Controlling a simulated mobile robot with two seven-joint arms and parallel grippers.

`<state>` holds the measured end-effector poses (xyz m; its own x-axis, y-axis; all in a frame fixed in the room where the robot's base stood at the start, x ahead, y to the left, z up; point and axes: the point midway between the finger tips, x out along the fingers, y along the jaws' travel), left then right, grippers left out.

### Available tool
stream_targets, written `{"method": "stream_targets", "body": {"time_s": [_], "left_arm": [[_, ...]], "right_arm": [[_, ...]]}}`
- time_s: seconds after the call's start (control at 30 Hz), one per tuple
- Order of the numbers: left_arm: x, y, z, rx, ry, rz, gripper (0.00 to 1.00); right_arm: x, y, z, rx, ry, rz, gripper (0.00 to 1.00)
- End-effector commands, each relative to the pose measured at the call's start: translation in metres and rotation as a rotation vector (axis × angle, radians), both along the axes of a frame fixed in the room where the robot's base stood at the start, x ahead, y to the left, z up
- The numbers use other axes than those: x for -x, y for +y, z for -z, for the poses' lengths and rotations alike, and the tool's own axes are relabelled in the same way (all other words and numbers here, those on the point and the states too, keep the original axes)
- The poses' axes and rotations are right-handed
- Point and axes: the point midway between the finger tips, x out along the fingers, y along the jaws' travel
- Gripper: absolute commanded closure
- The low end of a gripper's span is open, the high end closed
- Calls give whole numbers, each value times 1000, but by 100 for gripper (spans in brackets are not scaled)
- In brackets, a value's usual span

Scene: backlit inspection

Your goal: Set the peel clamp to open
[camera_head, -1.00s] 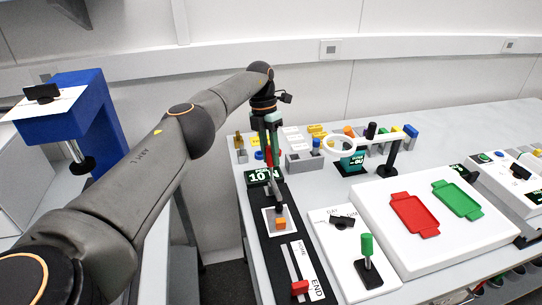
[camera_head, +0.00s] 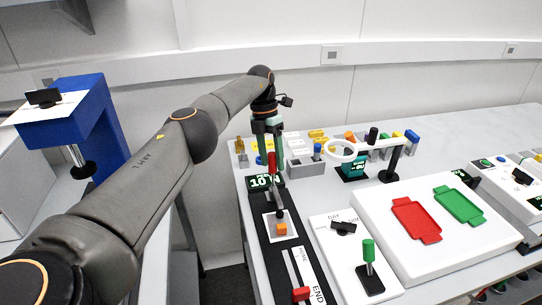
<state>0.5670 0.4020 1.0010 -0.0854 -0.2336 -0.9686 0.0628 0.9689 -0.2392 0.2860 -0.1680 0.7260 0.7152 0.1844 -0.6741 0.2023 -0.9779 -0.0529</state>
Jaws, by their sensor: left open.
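The peel clamp (camera_head: 278,207) stands on the black rail of the peel tester, behind an orange block (camera_head: 281,229) on a white plate. Its dark lever rises upright to a red handle (camera_head: 271,161). My left gripper (camera_head: 269,157) points down at the handle, its fingers open and seen on both sides of the red. I cannot tell whether the fingers touch it. A display (camera_head: 264,182) reading about 10 N sits beside the lever. My right gripper is not in view.
A red-knobbed slider (camera_head: 301,294) marked HOME and END lies in front. To the right are a green-handled lever (camera_head: 369,251) and a white board (camera_head: 408,262) with red and green trays. Small coloured parts and a ring magnifier (camera_head: 341,149) stand behind.

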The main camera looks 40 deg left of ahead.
Motion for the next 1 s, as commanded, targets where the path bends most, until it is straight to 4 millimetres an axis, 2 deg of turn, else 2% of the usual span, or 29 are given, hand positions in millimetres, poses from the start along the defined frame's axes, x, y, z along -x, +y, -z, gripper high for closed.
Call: {"method": "stream_targets", "body": {"time_s": [0.2,0.47,0.77,1.0], "left_arm": [[-1,1,-31,-1,-6,-2,40],[8,-5,-41,1,-3,1,40],[25,-17,-65,1,-6,2,40],[46,-31,-89,-1,-3,1,40]], "right_arm": [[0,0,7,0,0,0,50],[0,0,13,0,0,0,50],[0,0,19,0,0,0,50],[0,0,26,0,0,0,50]]}}
